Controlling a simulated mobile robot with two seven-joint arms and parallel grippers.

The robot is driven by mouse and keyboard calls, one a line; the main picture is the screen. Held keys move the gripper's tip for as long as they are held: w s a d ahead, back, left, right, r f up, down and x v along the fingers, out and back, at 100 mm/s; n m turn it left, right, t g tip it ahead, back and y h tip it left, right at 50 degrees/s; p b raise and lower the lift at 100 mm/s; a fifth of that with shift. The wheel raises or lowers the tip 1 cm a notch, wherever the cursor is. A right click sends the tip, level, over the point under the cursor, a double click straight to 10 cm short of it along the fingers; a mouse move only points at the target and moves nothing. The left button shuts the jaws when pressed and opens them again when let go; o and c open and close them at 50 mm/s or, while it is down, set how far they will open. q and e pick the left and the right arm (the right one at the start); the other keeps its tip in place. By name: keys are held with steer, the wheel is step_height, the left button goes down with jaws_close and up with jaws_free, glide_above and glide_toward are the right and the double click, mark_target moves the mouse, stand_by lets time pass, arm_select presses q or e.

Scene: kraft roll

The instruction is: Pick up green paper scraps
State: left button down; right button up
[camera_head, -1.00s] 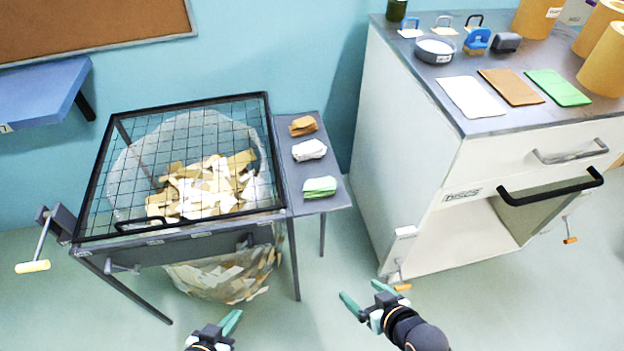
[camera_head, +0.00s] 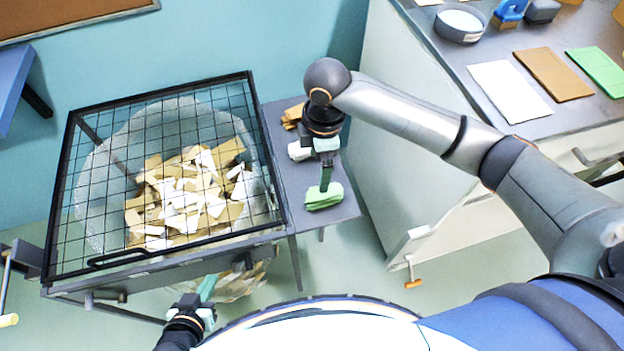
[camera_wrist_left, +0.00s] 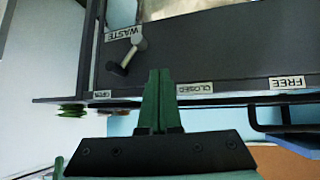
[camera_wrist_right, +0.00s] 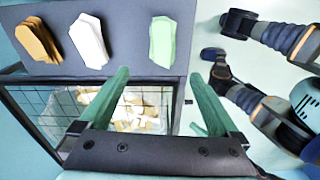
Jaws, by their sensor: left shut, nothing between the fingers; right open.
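The green paper scraps (camera_head: 325,197) lie as a small stack at the near end of the grey side shelf (camera_head: 347,208). They also show in the right wrist view (camera_wrist_right: 162,42), ahead of the fingertips and roughly centred between them. My right gripper (camera_head: 325,178) is over the shelf, pointing down close to the scraps; its fingers (camera_wrist_right: 159,76) are open and empty. I cannot tell how high it is above them. My left gripper (camera_head: 208,286) is low in front of the bin stand; its fingers (camera_wrist_left: 160,85) are shut and empty.
Brown scraps (camera_wrist_right: 38,40) and white scraps (camera_wrist_right: 88,40) lie beside the green ones. A black mesh lid (camera_head: 252,160) covers the waste bin, which holds tan and white scraps. The white cabinet (camera_head: 395,150) stands right of the shelf, under my right arm.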

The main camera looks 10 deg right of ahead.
glide_above(323, 196)
steer(key=w, duration=0.2)
steer(key=f, duration=0.6)
steer(key=shift+s+a+f+b, duration=0.1)
steer(key=shift+s+f+b, duration=0.15)
steer(key=shift+b, duration=0.1)
steer(key=shift+s+d+f, duration=0.15)
steer(key=shift+f, duration=1.2)
steer(key=shift+s+d+f, duration=0.1)
steer(key=shift+d+f, duration=0.05)
steer(key=shift+f, duration=1.2)
steer(key=shift+c, duration=0.4)
steer(key=c, duration=1.4)
